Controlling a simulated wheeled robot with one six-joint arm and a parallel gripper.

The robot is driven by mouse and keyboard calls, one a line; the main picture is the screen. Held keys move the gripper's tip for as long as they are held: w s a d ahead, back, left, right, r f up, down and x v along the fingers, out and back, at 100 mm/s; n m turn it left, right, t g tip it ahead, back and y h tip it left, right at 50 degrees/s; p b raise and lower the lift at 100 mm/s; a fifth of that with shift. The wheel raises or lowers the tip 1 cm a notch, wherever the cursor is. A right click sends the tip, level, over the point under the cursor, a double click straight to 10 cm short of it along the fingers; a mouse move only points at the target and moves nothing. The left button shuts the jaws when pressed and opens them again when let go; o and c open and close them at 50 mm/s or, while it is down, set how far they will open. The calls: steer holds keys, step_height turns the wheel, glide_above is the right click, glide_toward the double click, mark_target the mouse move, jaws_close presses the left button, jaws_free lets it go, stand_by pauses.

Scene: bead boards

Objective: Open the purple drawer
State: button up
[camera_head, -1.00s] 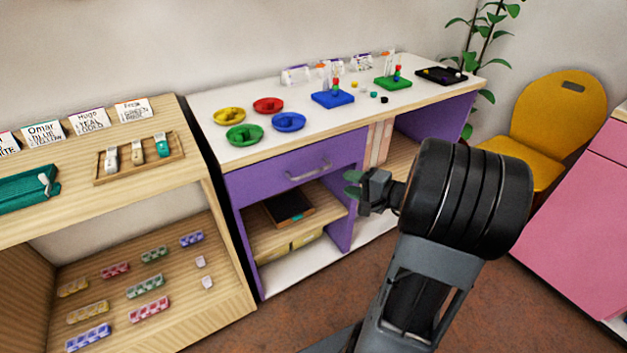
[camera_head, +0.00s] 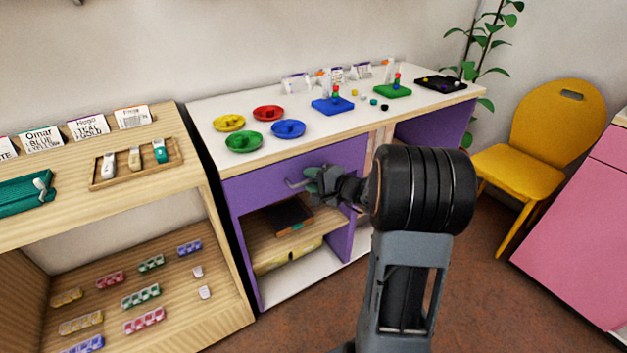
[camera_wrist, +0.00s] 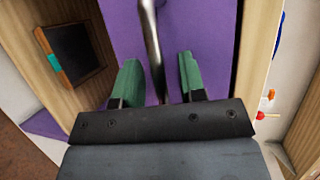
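The purple drawer (camera_head: 262,186) is the front panel under the white worktop, and it looks closed. Its silver bar handle (camera_head: 296,184) is partly hidden behind my gripper in the head view. My gripper (camera_head: 312,180) is at the right part of the handle. In the wrist view my gripper (camera_wrist: 160,80) has two green fingers standing apart. The metal handle (camera_wrist: 152,45) runs between them, with a gap visible on each side. The purple drawer front (camera_wrist: 205,30) lies behind the fingers.
Below the drawer, an open shelf holds a dark tray (camera_head: 288,214). Coloured dishes and boards stand on the white worktop (camera_head: 210,112). A wooden shelf unit (camera_head: 190,190) stands close on the left, a yellow chair (camera_head: 560,120) and pink cabinet (camera_head: 575,210) on the right.

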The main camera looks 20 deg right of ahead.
steer(key=shift+c, duration=0.3)
jaws_close()
stand_by(0.3)
